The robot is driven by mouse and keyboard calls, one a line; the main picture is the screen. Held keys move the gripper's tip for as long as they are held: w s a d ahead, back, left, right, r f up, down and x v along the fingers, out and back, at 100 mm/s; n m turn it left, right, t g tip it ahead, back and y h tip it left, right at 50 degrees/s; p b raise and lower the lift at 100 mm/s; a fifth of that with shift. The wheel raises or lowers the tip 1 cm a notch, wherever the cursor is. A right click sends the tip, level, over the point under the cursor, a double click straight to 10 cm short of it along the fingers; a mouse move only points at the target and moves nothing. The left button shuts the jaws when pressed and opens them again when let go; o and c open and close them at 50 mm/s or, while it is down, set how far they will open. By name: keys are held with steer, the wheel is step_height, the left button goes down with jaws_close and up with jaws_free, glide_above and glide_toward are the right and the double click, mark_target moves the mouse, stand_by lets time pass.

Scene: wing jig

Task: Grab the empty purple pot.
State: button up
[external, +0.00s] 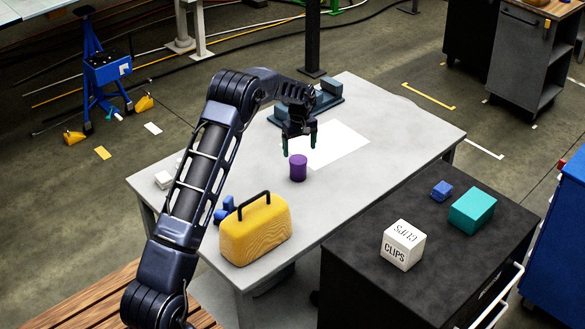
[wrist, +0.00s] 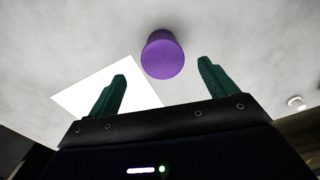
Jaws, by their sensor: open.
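The purple pot (external: 298,167) stands upright on the light grey table, near its middle. My gripper (external: 299,143) is above the table just behind and above the pot, its green fingers pointing down. In the wrist view the pot (wrist: 163,55) shows ahead of the gap between my two green fingers (wrist: 163,88), which are spread apart with nothing between them. I cannot tell from these views whether the pot is empty inside.
A white sheet (external: 338,142) lies on the table (external: 400,120) behind the pot. A yellow case (external: 255,230) with a dark handle stands at the front. A dark cabinet (external: 440,275) beside the table holds a white CLIPS box (external: 403,245), a teal box (external: 472,210) and a blue block (external: 441,190).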

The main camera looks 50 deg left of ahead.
mark_target(299, 169)
step_height(299, 169, down, 10)
steer(key=shift+s+f, duration=0.15)
steer(key=shift+f, duration=0.05)
steer(key=c, duration=1.2)
